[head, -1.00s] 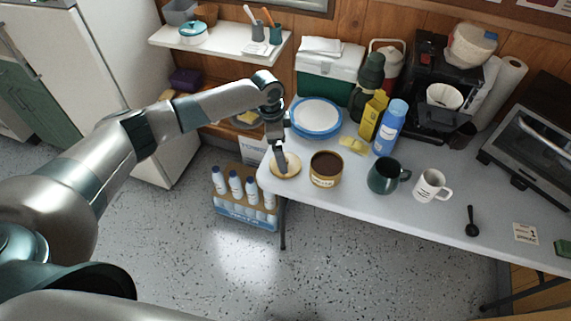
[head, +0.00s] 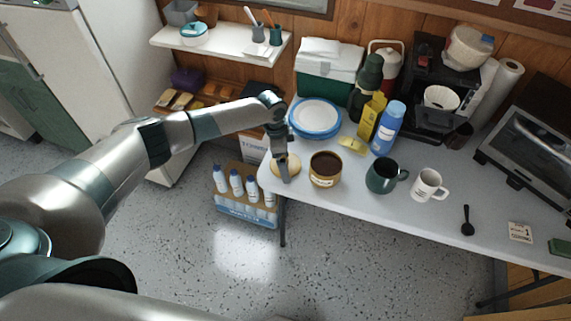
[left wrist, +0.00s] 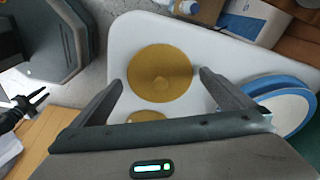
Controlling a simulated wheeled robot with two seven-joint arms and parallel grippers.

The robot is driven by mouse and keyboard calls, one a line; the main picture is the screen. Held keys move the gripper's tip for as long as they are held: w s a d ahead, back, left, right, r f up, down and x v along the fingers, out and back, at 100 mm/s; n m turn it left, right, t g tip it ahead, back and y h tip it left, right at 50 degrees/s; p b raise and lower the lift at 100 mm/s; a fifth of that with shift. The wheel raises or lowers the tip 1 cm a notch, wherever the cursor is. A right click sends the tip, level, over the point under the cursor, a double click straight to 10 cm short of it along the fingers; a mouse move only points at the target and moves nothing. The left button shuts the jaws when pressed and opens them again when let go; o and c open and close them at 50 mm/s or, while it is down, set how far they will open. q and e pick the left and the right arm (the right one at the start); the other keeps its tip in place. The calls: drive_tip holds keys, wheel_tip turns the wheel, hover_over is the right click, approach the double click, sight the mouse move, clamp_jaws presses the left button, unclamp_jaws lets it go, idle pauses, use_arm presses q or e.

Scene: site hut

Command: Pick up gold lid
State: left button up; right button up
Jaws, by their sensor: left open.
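In the left wrist view the whole lid (left wrist: 160,66) shows beyond the open fingers of my left gripper (left wrist: 160,82), which hold nothing. I cannot tell whether the fingertips touch it.
Blue-rimmed plates (head: 315,117) stand behind the lid. A yellow sponge (head: 352,145), a blue bottle (head: 388,128), a dark green mug (head: 384,175) and a white mug (head: 427,185) are to the right. A crate of bottles (head: 244,211) stands on the floor below the table's left end.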

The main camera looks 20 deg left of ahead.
use_arm(q)
drive_tip(key=c, duration=1)
drive_tip(key=shift+r, duration=0.15)
wheel_tip(320, 180, up, 9)
drive_tip(key=b, duration=0.2)
drive_tip(key=shift+f+b, duration=0.2)
drive_tip(key=shift+b, duration=0.1)
drive_tip(key=shift+r, duration=0.6)
